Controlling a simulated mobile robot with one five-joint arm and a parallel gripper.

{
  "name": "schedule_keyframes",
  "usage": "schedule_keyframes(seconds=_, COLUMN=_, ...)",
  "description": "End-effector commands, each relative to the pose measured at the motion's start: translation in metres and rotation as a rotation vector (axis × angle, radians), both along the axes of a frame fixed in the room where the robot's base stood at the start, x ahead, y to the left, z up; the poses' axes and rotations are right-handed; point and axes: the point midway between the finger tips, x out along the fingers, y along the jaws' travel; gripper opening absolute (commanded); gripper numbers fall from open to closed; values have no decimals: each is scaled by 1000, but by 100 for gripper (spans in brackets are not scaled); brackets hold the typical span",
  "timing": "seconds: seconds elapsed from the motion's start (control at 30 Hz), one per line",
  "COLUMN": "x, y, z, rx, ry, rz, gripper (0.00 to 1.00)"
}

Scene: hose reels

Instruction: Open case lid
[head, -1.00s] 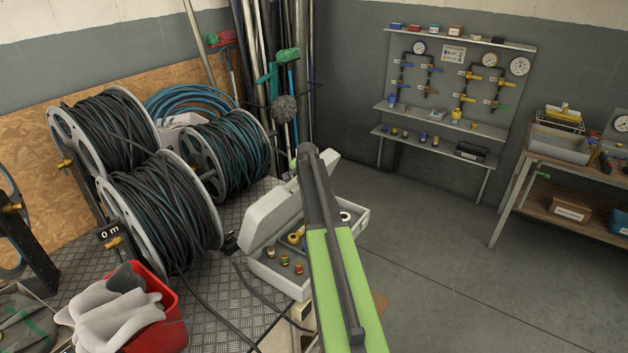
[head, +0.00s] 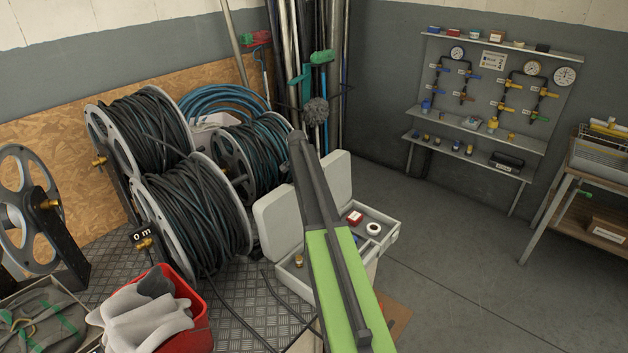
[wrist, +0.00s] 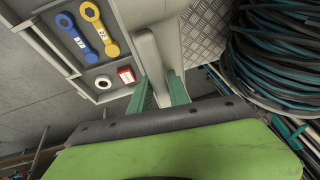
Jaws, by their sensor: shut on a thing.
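The grey case stands open, with its lid (head: 275,215) raised and roughly upright; its rim (head: 388,240) shows beside my arm. In the wrist view the lid (wrist: 150,52) runs between the two green fingers of my gripper (wrist: 160,80), which is shut on its edge. My arm hides the gripper and the middle of the lid in the head view. Inside the case are a red box (head: 355,217), a white ring (head: 373,229) and a brass fitting (head: 299,260). A blue wrench (wrist: 75,33) and a yellow wrench (wrist: 98,28) show in the wrist view.
Several hose reels (head: 205,215) stand close left of the case, with a black hose on the chequered metal surface. A red bin (head: 195,315) with grey gloves (head: 150,315) is at the front left. The floor (head: 460,260) to the right is open, up to a workbench (head: 600,175).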

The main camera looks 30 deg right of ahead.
Motion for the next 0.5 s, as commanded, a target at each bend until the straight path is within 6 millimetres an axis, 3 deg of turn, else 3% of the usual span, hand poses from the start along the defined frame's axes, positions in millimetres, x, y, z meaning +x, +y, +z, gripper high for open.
schedule_keyframes(seconds=0.4, x=2, y=4, z=-1, rx=10, ry=-6, rz=-1, gripper=0)
schedule_keyframes(seconds=0.43, x=2, y=4, z=-1, rx=10, ry=-6, rz=-1, gripper=25)
schedule_keyframes(seconds=0.5, x=2, y=3, z=-1, rx=8, ry=-5, rz=-1, gripper=34)
